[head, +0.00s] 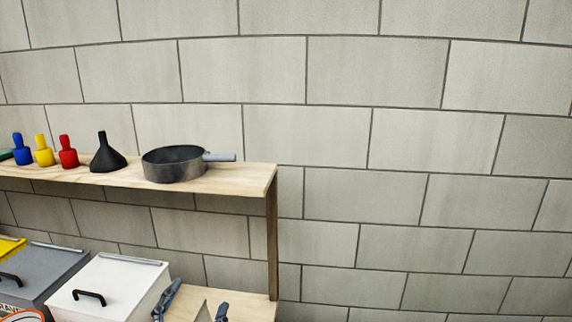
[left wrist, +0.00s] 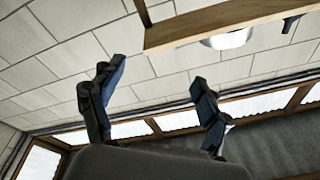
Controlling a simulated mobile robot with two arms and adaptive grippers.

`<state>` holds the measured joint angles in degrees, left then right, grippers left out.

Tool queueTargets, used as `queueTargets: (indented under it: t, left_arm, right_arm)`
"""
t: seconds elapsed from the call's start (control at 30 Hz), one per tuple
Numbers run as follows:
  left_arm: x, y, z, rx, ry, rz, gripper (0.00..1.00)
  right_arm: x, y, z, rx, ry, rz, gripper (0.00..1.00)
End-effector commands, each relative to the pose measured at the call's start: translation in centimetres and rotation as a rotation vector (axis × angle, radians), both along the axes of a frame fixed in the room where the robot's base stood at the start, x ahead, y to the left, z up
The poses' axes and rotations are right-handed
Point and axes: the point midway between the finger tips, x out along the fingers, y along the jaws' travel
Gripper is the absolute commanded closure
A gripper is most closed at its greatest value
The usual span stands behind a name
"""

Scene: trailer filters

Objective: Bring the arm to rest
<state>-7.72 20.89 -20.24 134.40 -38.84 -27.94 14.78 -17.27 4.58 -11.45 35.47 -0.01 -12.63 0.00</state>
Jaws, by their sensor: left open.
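My left gripper (head: 193,304) shows at the bottom edge of the head view, just right of the white box, with only its finger ends in the picture. Its two dark fingers stand apart with nothing between them. In the left wrist view the open gripper (left wrist: 155,82) points up toward the block wall, below the wooden shelf, and is empty. My right gripper is in neither view.
A wooden shelf (head: 225,183) carries a dark pan (head: 173,166), a black funnel (head: 107,155) and red (head: 67,154), yellow (head: 44,153) and blue (head: 21,151) bottles. Below stand a white box (head: 112,287) and a grey box (head: 40,273). The wall's right side is clear.

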Motion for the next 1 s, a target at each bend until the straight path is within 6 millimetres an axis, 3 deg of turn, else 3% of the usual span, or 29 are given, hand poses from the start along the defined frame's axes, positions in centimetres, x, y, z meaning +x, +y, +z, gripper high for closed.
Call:
queueTargets:
  t: [0.03, 0.1, 0.2, 0.3, 0.5, 0.7, 1.0]
  left_arm:
    - [-0.5, 2.0, -3.5, -0.063, 0.147, 0.080, 0.23]
    - [-1.8, 4.2, -8.2, -0.131, 0.348, 0.172, 0.23]
    - [-5.1, 6.0, -14.6, -0.200, 0.624, 0.269, 0.23]
    - [-8.9, 6.6, -19.2, -0.242, 0.851, 0.322, 0.23]
    - [-16.2, 6.2, -24.7, -0.287, 1.195, 0.359, 0.23]
    - [-22.9, 5.2, -27.4, -0.310, 1.467, 0.355, 0.23]
    - [-21.5, 4.8, -36.6, -0.296, 1.515, 0.360, 0.23]
  right_arm:
    - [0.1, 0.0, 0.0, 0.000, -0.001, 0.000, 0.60]
    - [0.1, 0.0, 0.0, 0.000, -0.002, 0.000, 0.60]
    - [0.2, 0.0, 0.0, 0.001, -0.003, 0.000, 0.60]
    - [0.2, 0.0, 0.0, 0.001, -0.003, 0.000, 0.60]
    - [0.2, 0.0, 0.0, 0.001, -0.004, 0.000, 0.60]
    - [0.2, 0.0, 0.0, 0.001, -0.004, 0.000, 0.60]
    - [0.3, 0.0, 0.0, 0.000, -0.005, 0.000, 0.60]
